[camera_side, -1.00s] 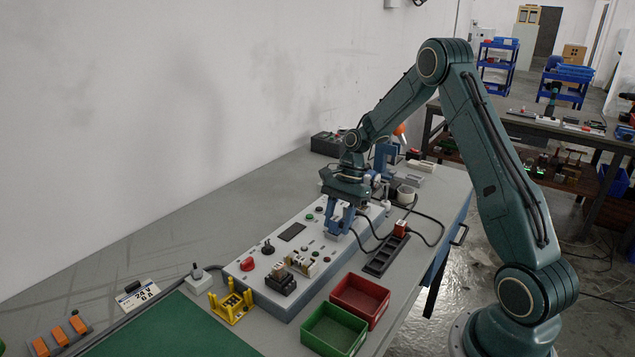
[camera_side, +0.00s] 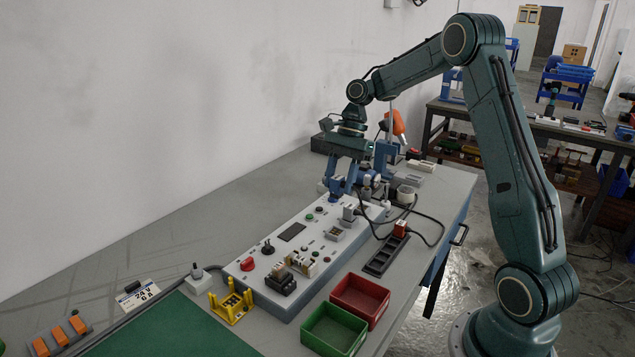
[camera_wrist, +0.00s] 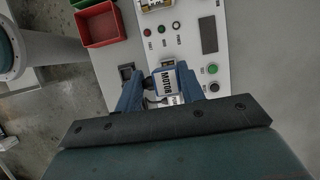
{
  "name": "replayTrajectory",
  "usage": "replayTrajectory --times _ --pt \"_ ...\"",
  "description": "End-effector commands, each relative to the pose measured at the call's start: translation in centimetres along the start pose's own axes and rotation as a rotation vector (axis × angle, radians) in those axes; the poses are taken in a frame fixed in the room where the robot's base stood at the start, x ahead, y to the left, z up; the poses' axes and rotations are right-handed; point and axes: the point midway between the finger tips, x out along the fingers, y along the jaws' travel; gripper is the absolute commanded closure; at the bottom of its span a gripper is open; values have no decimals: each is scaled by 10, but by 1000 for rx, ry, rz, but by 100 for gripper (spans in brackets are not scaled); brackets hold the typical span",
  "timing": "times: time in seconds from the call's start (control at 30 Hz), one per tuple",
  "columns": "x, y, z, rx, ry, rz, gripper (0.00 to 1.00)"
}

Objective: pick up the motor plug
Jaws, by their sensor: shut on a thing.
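The motor plug (camera_wrist: 166,84), a pale block labelled MOTOR, sits between the blue fingers of my gripper (camera_wrist: 158,92) in the wrist view. My gripper (camera_side: 346,195) is shut on it. In the side view the grey plug (camera_side: 350,211) hangs at the fingertips over the light grey control panel (camera_side: 262,262), with a dark cable (camera_side: 378,232) running off to the right. The plug's lower end and its exact height above the panel are hard to tell. A square socket (camera_side: 334,233) shows on the panel in front of it.
A red bin (camera_side: 360,297) and a green bin (camera_side: 334,330) stand in front of the panel. A dark slotted holder (camera_side: 387,255) with a red plug (camera_side: 400,229) at its far end lies to the right. The panel carries knobs and buttons.

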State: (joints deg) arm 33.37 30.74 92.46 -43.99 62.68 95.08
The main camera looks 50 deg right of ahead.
Motion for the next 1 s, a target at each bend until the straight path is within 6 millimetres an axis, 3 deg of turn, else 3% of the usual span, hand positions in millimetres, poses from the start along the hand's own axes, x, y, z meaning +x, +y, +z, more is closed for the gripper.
replayTrajectory --times 0.13,0.37,1.0 --pt "-27 0 10 -1 3 -4 86" --pt "-54 0 21 -1 3 -2 86" --pt "-77 0 32 2 -1 0 86"
